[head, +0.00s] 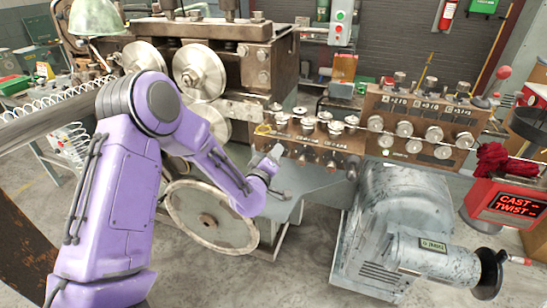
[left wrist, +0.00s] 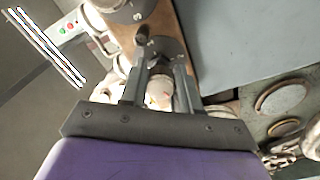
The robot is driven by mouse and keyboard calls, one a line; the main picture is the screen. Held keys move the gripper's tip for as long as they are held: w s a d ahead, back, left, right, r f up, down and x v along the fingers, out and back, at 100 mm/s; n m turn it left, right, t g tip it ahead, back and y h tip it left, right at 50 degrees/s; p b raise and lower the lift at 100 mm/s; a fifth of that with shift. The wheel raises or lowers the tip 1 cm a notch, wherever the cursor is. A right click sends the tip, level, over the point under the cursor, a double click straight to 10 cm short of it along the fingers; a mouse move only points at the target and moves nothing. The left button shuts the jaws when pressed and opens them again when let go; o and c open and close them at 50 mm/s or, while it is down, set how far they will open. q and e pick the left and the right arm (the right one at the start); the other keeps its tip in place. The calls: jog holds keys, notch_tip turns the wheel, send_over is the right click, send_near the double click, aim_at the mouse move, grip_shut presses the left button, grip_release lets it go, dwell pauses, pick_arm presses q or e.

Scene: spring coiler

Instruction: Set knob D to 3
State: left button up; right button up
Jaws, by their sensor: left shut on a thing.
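My left gripper (head: 277,160) reaches in from the left to the lower left of a brown control panel (head: 345,143) with several pale round knobs along its top. In the left wrist view the two fingers of my left gripper (left wrist: 162,75) stand on either side of a small cream-white knob (left wrist: 160,92), shut on it. A dark round dial plate (left wrist: 168,47) shows just beyond the fingertips. The knob letters and dial numbers are too small or blurred to read, so I cannot tell which knob is D. My right gripper is not in view.
A second brown panel (head: 421,128) with more round knobs stands to the right. Steel rollers (head: 199,72) stand to the left of the panels. A grey motor housing (head: 390,240) and a red-lit sign box (head: 510,205) are at the right. The floor in front is clear.

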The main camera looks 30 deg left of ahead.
pick_arm(q)
jog(key=shift+f+m+b, duration=0.1)
jog(key=shift+m+b, duration=0.4)
jog(key=shift+m, duration=1.7)
jog(key=o, duration=1.1)
jog(key=shift+c, duration=0.2)
jog(key=b+v, duration=0.3)
jog(key=v, duration=0.7)
jog(key=shift+s, duration=0.3)
